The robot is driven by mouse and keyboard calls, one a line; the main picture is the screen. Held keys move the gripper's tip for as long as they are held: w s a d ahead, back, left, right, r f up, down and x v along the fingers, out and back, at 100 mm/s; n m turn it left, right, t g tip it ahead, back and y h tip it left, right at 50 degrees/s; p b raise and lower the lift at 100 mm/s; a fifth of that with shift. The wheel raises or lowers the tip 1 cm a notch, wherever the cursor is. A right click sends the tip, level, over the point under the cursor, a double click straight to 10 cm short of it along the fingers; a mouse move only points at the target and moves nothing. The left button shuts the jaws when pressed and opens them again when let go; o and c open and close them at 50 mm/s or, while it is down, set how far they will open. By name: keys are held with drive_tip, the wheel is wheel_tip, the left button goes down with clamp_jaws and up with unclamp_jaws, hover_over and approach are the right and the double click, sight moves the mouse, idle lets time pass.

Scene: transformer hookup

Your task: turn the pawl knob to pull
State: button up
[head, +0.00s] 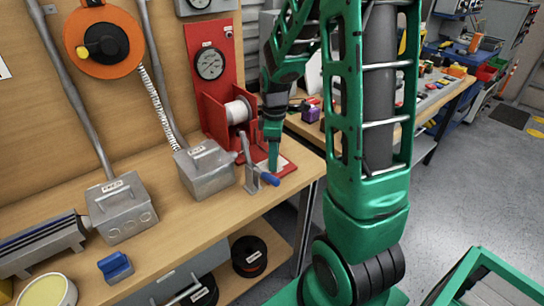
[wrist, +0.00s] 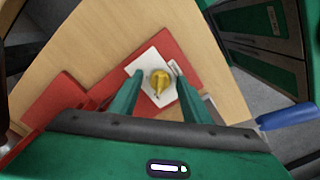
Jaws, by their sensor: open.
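The pawl knob (wrist: 159,80) is a small yellow knob on a white plate (wrist: 146,66) set on a red base (wrist: 112,85), as the wrist view shows. My gripper (wrist: 156,69) is open, with one green finger on each side of the knob. It looks down on the knob, and gaps show between knob and fingers. I cannot tell how far above the knob the fingertips are. In the head view my gripper (head: 274,158) points down over the red base (head: 283,168), and the knob is hidden there.
A lever with a blue handle (head: 269,179) stands just in front of the gripper; its handle (wrist: 287,118) shows right in the wrist view. A white spool (head: 238,110) sits on the red stand (head: 222,75) behind. Grey metal boxes (head: 205,168) stand left on the wooden bench (head: 165,215).

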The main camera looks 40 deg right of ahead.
drive_tip(key=shift+c, duration=0.5)
drive_tip(key=c, duration=0.9)
